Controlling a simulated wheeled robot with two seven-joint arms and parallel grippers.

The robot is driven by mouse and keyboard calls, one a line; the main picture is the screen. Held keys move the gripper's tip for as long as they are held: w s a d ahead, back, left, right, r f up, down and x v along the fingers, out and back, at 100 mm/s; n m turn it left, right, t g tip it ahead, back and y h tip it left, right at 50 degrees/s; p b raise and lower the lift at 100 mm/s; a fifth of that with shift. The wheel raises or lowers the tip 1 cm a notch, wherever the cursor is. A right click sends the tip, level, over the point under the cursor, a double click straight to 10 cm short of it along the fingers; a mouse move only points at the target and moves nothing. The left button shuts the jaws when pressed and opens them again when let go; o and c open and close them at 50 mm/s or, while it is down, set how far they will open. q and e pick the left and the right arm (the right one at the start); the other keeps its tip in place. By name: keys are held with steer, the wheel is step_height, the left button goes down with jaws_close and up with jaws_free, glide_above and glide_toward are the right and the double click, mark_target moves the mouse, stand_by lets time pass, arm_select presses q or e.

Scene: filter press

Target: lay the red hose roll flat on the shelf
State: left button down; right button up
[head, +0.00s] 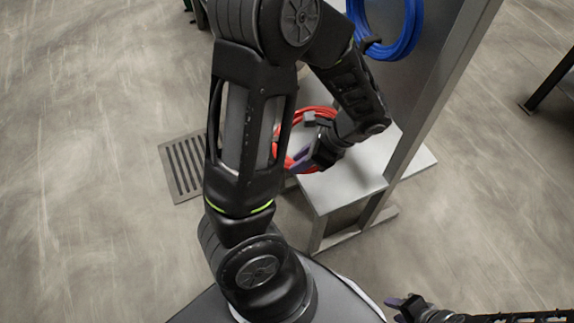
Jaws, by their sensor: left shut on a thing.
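The red hose roll (297,118) is a coil at the left end of the grey shelf (345,185), partly hidden behind my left arm and gripper. My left gripper (304,146) is shut on the red hose roll. The coil looks tilted, with its lower edge close to the shelf's left end; I cannot tell whether it touches. My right gripper (396,304) is at the bottom edge, right of centre, away from the roll and partly cut off; its jaw state is unclear.
A blue hose coil (397,40) hangs on the grey panel above the shelf. A grey upright post (440,85) stands at the shelf's right side. A floor grate (183,168) lies to the left. The shelf's visible top is clear.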

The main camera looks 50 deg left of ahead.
arm_select(q)
steer(key=shift+w+d+f+b, duration=0.3)
steer(key=shift+w+f+b, duration=0.4)
steer(key=shift+w+f, duration=0.25)
steer(key=shift+w+d+f+b, duration=0.25)
steer(key=shift+w+f+b, duration=0.45)
steer(key=shift+w+f, duration=0.2)
steer(key=shift+w+d+f+b, duration=0.3)
steer(key=shift+w+f+b, duration=0.4)
steer(key=shift+w+f, duration=0.2)
steer(key=c, duration=1.1)
jaws_free()
steer(key=shift+c, duration=0.2)
steer(key=p+v, duration=0.2)
steer(key=v, duration=0.6)
steer(key=shift+f, duration=0.1)
